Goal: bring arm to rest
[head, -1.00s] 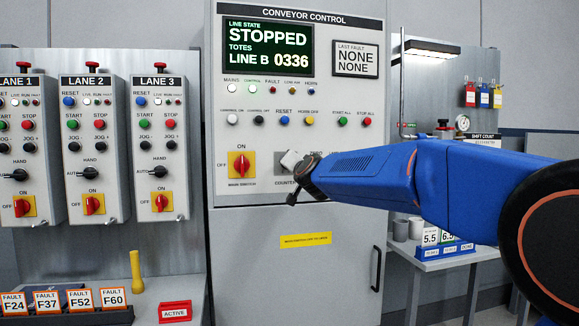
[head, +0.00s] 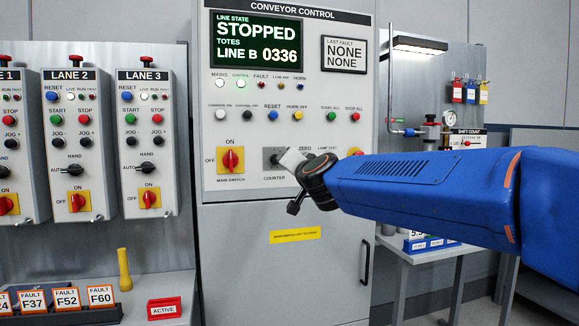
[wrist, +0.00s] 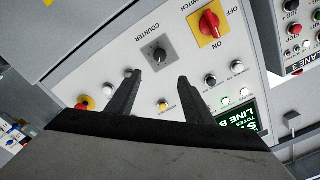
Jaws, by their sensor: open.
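My gripper (wrist: 160,77) is open and empty in the wrist view, its two dark fingers apart and pointing toward the control panel. In the head view my blue arm reaches in from the right, and the gripper end (head: 296,206) is in front of the lower part of the conveyor control cabinet (head: 225,130). The black counter knob (wrist: 160,55) shows beyond the fingertips, apparently not held. The red main switch (head: 230,160) is to the left of the gripper.
Lane boxes (head: 145,95) with switches stand on the left. A shelf below holds fault cards (head: 66,298), a yellow handle (head: 124,270) and a red active sign (head: 164,308). A side table (head: 430,254) stands behind my arm. The cabinet door has a handle (head: 364,262).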

